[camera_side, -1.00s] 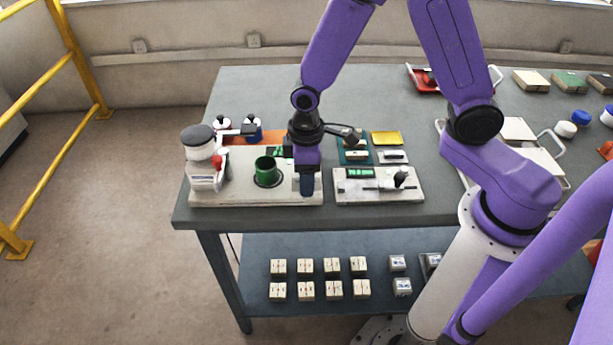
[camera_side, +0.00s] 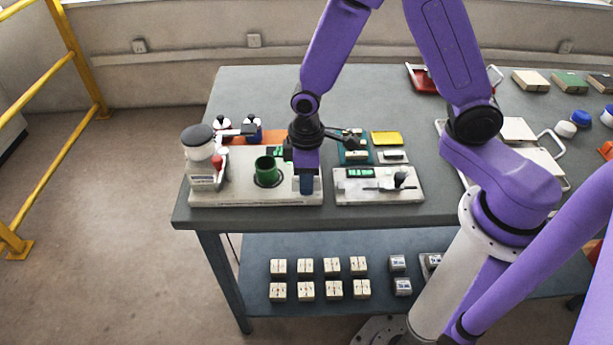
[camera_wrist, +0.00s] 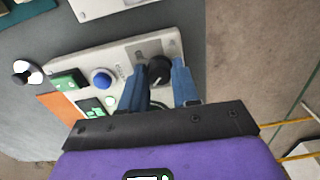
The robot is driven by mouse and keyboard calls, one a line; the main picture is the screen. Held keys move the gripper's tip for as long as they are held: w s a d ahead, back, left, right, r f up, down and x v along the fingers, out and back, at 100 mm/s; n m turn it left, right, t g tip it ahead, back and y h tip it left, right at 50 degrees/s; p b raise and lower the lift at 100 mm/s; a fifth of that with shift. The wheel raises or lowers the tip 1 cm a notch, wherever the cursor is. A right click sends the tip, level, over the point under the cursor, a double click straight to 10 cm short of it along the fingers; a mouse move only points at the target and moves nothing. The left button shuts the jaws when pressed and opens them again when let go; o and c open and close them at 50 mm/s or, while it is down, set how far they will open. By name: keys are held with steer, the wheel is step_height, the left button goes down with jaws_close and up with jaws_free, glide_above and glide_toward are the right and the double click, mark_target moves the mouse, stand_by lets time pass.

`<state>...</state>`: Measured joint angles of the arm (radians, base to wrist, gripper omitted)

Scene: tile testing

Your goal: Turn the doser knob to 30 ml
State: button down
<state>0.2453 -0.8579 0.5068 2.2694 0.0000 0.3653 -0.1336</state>
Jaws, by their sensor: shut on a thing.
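The doser station is a pale base plate (camera_side: 230,197) at the left of the table in the side view. It carries a white container with a dark lid (camera_side: 199,136) and a green cup (camera_side: 266,170). My gripper (camera_side: 307,188) points down over the plate's right end. In the wrist view its two blue fingers (camera_wrist: 160,77) stand on either side of a dark round knob (camera_wrist: 158,70) and are shut on it. The panel around the knob shows a blue button (camera_wrist: 101,79) and green displays (camera_wrist: 92,107). The knob's setting cannot be read.
A second pale plate (camera_side: 345,197) with a green display and a black-handled part stands close to the right. Two small bottles (camera_side: 252,131) stand behind the doser by an orange mat (camera_side: 272,138). A yellow block (camera_side: 386,138) lies behind right. The table's back middle is clear.

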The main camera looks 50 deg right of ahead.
steer(key=m, duration=0.4)
steer(key=shift+m, duration=0.3)
steer(key=m, duration=0.9)
steer(key=shift+m, duration=1.9)
steer(key=c, duration=0.8)
jaws_free()
